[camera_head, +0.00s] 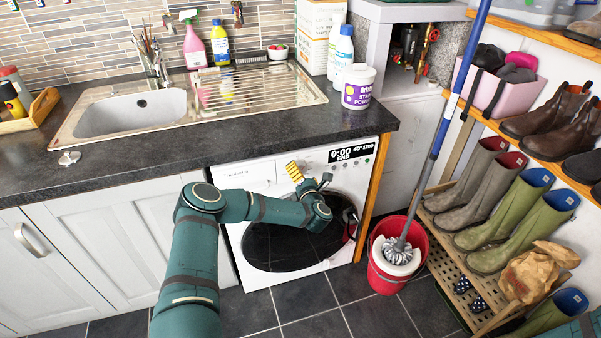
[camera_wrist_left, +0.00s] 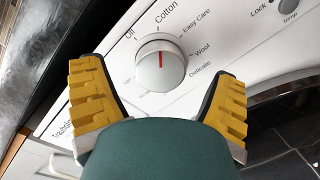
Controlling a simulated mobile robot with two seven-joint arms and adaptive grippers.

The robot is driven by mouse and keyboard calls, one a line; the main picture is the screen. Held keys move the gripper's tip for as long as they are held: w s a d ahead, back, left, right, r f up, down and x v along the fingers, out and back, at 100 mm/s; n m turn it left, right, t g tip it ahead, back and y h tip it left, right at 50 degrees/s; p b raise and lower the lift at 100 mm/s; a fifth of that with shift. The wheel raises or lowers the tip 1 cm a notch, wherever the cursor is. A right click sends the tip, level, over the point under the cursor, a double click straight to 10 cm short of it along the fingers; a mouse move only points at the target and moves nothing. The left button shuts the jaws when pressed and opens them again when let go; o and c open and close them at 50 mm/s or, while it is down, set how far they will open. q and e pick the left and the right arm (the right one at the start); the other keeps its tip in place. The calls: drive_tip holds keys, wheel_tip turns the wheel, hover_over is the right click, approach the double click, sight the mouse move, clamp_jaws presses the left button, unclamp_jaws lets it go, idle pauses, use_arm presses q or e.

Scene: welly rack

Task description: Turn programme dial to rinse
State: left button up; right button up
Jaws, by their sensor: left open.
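The programme dial (camera_wrist_left: 160,66) is a round white and silver knob with a red pointer line, on the white washing machine (camera_head: 245,178). In the left wrist view the line points up, towards the Cotton label. In the head view my left gripper (camera_head: 304,175) is at the machine's front panel and hides the dial.
The display (camera_head: 350,151) reads 0:00 END, 40° and 1200. The dark worktop (camera_head: 200,148) overhangs the machine. A red bucket (camera_head: 388,278) with a mop stands on the floor to the right, beside the boot rack (camera_head: 455,285).

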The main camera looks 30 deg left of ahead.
use_arm(q)
drive_tip(key=shift+x, duration=1.1)
drive_tip(key=c, duration=1.2)
